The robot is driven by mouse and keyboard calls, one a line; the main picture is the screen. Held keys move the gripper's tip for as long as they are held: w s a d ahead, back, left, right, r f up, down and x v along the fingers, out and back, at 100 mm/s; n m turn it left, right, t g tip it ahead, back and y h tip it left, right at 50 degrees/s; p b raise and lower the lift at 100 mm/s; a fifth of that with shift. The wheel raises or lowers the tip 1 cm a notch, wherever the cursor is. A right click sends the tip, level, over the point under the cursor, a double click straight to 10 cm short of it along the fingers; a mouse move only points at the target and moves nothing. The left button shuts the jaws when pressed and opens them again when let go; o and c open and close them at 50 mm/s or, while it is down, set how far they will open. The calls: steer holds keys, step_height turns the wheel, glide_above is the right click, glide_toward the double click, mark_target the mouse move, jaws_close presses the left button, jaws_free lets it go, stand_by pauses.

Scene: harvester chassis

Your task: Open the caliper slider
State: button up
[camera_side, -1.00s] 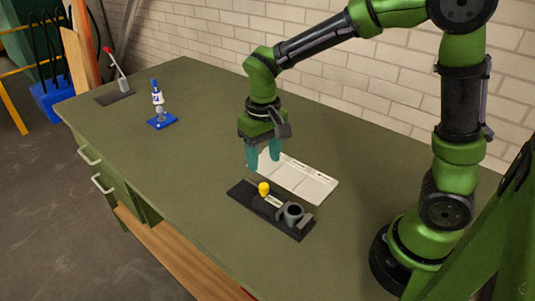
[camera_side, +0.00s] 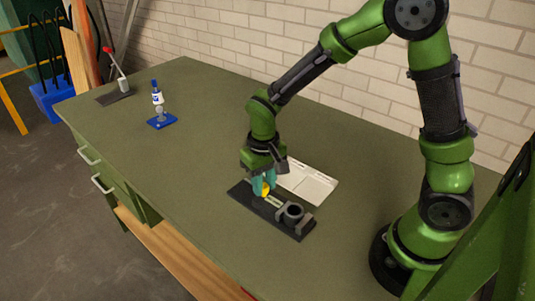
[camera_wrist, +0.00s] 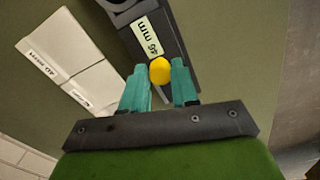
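The caliper slider is a dark base (camera_side: 238,190) on the green table, with a yellow knob (camera_side: 265,188) on it. A grey ring-shaped part (camera_side: 293,212) stands at its right end. My gripper (camera_side: 264,185) has come down over the knob. In the wrist view the yellow knob (camera_wrist: 160,70) lies between the tips of the teal fingers (camera_wrist: 160,82), with a gap seen on the left. The fingers are apart and do not clearly grip it. A label reading "mm" (camera_wrist: 147,36) lies on the base beyond the knob.
A white labelled tray (camera_side: 310,184) lies just behind the slider, close to my gripper. A blue-based stand with a bottle (camera_side: 158,108) and a red-tipped lever (camera_side: 119,75) are at the far left. The table between is clear.

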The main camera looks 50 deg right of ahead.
jaws_close()
steer(key=shift+w, duration=1.2)
steer(key=shift+o, duration=2.4)
jaws_free()
steer(key=shift+r, duration=0.15)
step_height(320, 180, up, 17)
